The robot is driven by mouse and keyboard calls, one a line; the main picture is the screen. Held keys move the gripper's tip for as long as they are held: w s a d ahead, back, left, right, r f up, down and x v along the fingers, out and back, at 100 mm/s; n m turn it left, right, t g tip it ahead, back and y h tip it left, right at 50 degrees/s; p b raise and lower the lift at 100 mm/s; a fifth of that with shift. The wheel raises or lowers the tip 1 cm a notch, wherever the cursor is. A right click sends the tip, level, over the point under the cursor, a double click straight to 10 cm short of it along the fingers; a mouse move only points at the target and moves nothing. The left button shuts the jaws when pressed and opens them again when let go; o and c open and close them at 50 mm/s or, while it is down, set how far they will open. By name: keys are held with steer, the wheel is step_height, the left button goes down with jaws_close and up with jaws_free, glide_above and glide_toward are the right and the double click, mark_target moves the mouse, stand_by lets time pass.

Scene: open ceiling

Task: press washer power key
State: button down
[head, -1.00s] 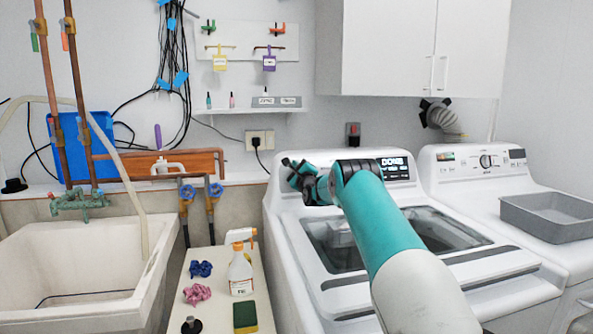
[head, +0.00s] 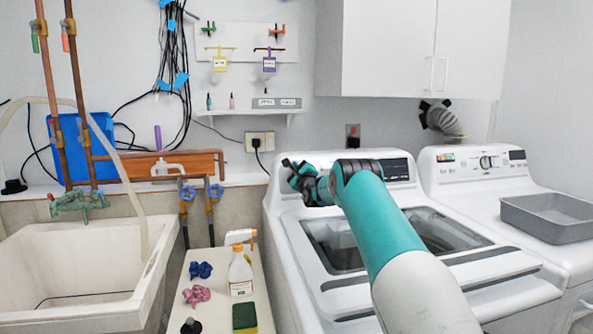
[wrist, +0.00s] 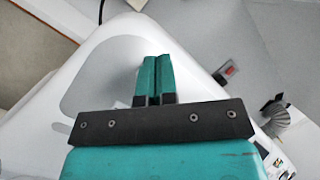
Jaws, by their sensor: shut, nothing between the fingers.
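The washer (head: 290,222) is the white top-loader with a dark glass lid. Its control panel (head: 398,170) stands at the back, and the display on it is dark. My arm crosses in front of the panel, and I cannot make out the power key. My gripper (head: 288,163) is at the left end of the panel in the head view. In the wrist view my gripper (wrist: 157,60) has its teal fingers together, with nothing between them, in front of the white washer body (wrist: 100,75). I cannot tell whether the fingertips touch the panel.
A dryer (head: 490,190) with a grey tray (head: 550,215) stands to the right. A wall cabinet (head: 385,50) hangs above. A narrow stand with a spray bottle (head: 240,272) and a sink (head: 75,270) are at left. A red wall switch (wrist: 230,70) is behind the washer.

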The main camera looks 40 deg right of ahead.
steer(key=shift+s+a+r, duration=0.1)
steer(key=shift+s+a, duration=0.05)
steer(key=shift+s, duration=0.1)
steer(key=shift+s+a+r, duration=0.35)
steer(key=shift+s+a, duration=0.15)
steer(key=shift+s, duration=0.3)
steer(key=shift+s+a+r, duration=0.3)
steer(key=shift+s+a, duration=0.15)
steer(key=shift+s, duration=0.35)
steer(key=shift+s+a+r, duration=0.35)
steer(key=shift+s+a, duration=0.15)
steer(key=shift+s, duration=0.3)
